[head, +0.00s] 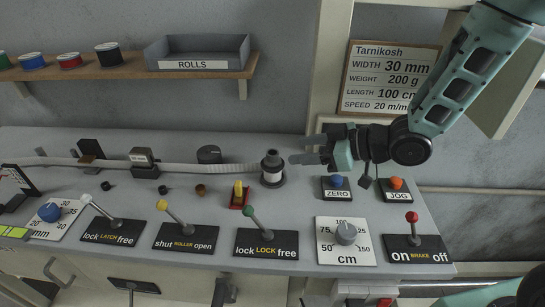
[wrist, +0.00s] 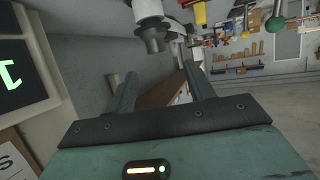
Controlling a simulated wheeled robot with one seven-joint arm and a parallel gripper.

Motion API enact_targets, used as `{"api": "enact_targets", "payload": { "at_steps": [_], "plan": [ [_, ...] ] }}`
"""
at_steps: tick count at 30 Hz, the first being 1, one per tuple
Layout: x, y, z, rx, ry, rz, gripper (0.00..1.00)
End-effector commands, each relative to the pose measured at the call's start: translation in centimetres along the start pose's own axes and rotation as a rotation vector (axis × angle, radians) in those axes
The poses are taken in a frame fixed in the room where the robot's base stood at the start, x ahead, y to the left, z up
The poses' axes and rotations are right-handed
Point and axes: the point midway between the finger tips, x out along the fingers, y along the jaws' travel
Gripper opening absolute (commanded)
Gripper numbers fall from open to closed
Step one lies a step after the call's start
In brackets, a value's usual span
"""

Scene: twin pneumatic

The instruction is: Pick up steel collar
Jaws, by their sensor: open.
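A grey, collar-like piece (head: 272,155) sits on top of an upright post with a white roll (head: 272,177), at the middle of the console. I take it for the steel collar. In the wrist view the grey piece (wrist: 153,42) shows near the top, beyond the fingertips and roughly between them, with the white roll (wrist: 148,8) against it. My gripper (head: 297,149) is open and empty, just right of the post, its fingers pointing left at about the height of its top. Both fingers also show in the wrist view (wrist: 160,72), apart from the grey piece.
A pale strip (head: 205,167) runs left from the roll. Small dark rings and a brass ring (head: 200,190) lie on the console. A yellow-and-red piece (head: 239,194) and levers (head: 254,220) stand in front. ZERO (head: 336,182) and JOG (head: 396,184) buttons are below my arm.

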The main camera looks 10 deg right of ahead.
Motion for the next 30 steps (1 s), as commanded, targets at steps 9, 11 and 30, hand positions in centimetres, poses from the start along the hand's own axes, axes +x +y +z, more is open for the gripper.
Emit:
{"api": "enact_targets", "payload": {
  "at_steps": [9, 11, 30],
  "plan": [
    [3.9, 0.0, 0.0, 0.001, -0.001, 0.0, 0.53],
    [4.2, 0.0, 0.0, 0.001, -0.001, 0.0, 0.53],
    [9.2, 0.5, 0.6, 0.0, -0.002, 0.001, 0.53]
  ]
}}
